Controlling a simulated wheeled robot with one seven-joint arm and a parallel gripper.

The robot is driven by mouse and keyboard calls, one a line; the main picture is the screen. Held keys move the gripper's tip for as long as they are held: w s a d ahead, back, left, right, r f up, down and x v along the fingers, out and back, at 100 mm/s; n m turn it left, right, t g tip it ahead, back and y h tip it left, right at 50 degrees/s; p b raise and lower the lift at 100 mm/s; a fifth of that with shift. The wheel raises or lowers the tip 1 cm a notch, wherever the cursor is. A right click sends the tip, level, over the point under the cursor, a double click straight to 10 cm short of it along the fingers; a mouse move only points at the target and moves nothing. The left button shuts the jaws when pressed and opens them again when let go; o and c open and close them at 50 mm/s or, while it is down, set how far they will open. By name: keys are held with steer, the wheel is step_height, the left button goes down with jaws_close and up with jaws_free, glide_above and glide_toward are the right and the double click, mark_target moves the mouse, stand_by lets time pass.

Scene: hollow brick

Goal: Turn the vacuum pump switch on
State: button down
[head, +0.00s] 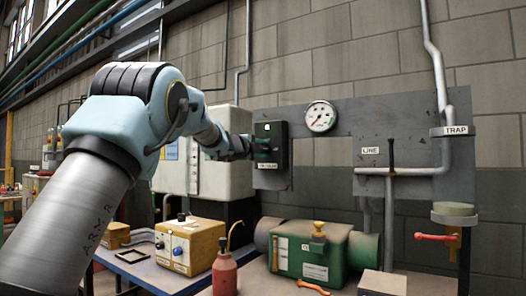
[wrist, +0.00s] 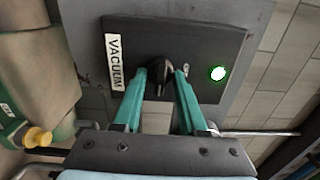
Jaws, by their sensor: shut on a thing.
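The vacuum pump switch is a dark box (head: 271,153) on a grey wall panel, with a label along its lower edge in the head view. In the wrist view its dark face (wrist: 203,48) carries a white VACUUM label (wrist: 115,61), a black rotary knob (wrist: 158,72) and a lamp (wrist: 217,73) glowing green. My gripper (wrist: 160,76) has its two teal fingers on either side of the knob, shut on it. In the head view my gripper (head: 246,146) reaches the box from the left, and the knob is hidden there.
A round gauge (head: 320,117) is on the panel to the right. Pipes and a TRAP label (head: 456,131) are farther right. Below stand a green pump (head: 340,257), a red bottle (head: 224,274) and a yellow box (head: 190,245) on benches.

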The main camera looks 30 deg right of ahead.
steer(key=shift+c, duration=2.4)
jaws_free()
steer(key=b+v, duration=0.3)
steer(key=v, duration=0.8)
steer(key=shift+w, duration=0.1)
